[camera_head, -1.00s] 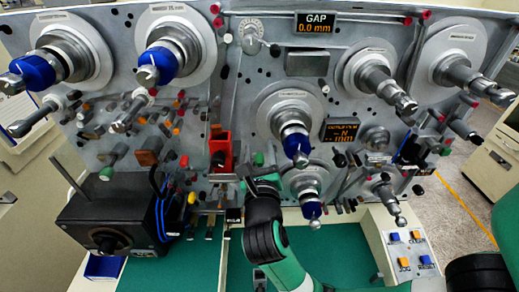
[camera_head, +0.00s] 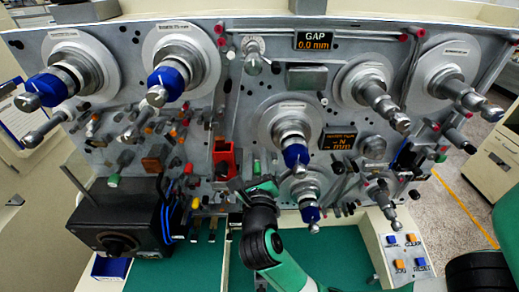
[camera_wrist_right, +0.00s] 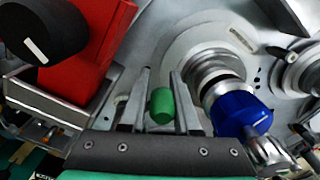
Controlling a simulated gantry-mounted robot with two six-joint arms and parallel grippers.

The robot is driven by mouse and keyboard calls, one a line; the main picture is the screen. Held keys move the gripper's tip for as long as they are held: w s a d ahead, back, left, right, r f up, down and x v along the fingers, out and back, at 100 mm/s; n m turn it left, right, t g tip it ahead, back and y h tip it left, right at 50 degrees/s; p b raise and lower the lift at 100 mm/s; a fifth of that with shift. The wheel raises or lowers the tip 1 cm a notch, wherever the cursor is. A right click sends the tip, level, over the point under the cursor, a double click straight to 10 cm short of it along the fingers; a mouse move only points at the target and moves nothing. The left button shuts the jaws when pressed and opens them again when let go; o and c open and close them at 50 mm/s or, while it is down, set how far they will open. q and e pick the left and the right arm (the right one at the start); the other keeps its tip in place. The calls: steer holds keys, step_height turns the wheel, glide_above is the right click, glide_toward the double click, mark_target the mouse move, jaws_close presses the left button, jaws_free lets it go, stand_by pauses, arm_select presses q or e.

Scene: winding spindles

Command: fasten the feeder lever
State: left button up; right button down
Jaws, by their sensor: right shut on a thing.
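My right gripper (camera_head: 258,182) is at the lower middle of the winding panel (camera_head: 235,110), pointing up at it. In the right wrist view its two grey fingers (camera_wrist_right: 160,98) stand either side of a green cylindrical knob (camera_wrist_right: 161,105) and are shut on it. In the head view the green knob (camera_head: 257,167) shows just above the gripper. I cannot tell how the knob joins the panel, and no part is clearly marked as the feeder lever. My left gripper is not in view.
A red block (camera_head: 223,160) with a black knob (camera_wrist_right: 42,35) is close left of the gripper. A blue-collared spindle (camera_wrist_right: 240,108) is close right. A black box (camera_head: 120,218) stands at the lower left, and a button console (camera_head: 400,250) at the lower right.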

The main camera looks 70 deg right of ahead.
arm_select(q)
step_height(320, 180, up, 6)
steer(key=p, duration=0.3)
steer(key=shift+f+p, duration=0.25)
steer(key=shift+p, duration=0.1)
arm_select(e)
steer(key=n, duration=0.2)
steer(key=shift+w+a+n, duration=0.15)
steer(key=shift+w+n, duration=0.25)
steer(key=c, duration=0.7)
jaws_free()
arm_select(q)
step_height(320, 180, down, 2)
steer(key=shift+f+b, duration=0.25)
steer(key=shift+b, duration=1)
arm_select(e)
steer(key=v, duration=1.1)
steer(key=shift+a, duration=0.3)
